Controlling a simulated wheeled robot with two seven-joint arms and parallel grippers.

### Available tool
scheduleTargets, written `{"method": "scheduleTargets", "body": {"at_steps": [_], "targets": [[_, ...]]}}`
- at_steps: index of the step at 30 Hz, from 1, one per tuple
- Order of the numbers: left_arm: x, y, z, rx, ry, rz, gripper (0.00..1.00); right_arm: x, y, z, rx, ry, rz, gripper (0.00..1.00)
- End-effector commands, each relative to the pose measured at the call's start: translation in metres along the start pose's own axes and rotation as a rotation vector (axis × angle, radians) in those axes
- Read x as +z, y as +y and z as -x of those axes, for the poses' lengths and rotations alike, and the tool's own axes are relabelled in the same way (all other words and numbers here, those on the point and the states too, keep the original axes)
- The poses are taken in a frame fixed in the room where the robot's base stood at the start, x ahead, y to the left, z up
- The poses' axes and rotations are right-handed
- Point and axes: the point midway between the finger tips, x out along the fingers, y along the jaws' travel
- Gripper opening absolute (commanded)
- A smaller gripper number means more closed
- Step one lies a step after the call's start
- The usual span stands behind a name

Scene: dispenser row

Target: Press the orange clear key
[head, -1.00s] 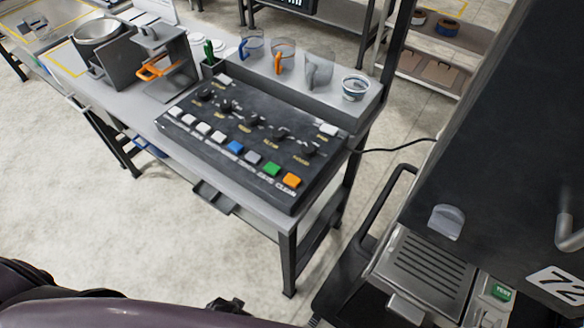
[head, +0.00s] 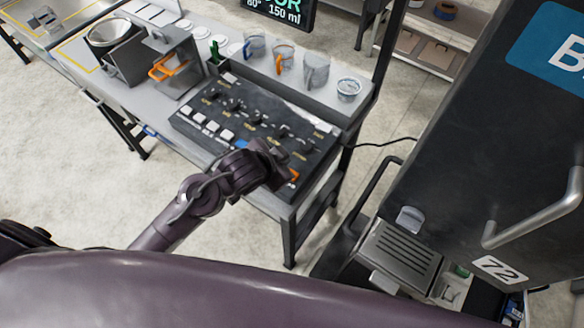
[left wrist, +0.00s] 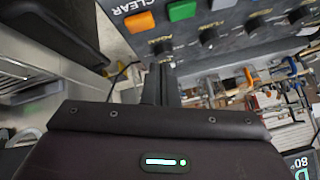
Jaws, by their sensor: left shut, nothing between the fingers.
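The orange clear key (head: 294,175) is at the right end of the front row of keys on the dark control panel (head: 325,150); my left gripper partly covers it in the head view. In the left wrist view the orange key (left wrist: 139,22) is square, beside the word CLEAR, with a green key (left wrist: 181,10) next to it. My left gripper (head: 284,183) is shut and empty, over the panel's front right corner near the orange key. Its fingers (left wrist: 160,70) show below the key in the left wrist view, and I see no contact. My right gripper is not in view.
Jugs (head: 285,55) and a patterned cup (head: 348,89) stand on the shelf behind. A large dark machine (head: 480,150) with a handle stands at the right.

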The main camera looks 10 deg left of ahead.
Motion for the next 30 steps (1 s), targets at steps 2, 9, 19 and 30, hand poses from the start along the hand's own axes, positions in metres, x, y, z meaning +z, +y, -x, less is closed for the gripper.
{"method": "scheduleTargets", "body": {"at_steps": [2,9,19,30], "targets": [[-0.038,-0.004,0.005,0.015,0.122,-0.198,0.0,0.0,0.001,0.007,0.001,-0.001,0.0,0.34],[-0.057,0.0,0.015,0.163,0.271,-0.613,0.0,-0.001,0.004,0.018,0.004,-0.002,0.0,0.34],[-0.037,-0.009,0.021,0.257,0.262,-0.733,0.0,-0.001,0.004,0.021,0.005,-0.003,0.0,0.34],[-0.035,-0.008,0.019,0.254,0.263,-0.731,0.0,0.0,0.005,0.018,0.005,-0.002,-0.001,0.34]]}}
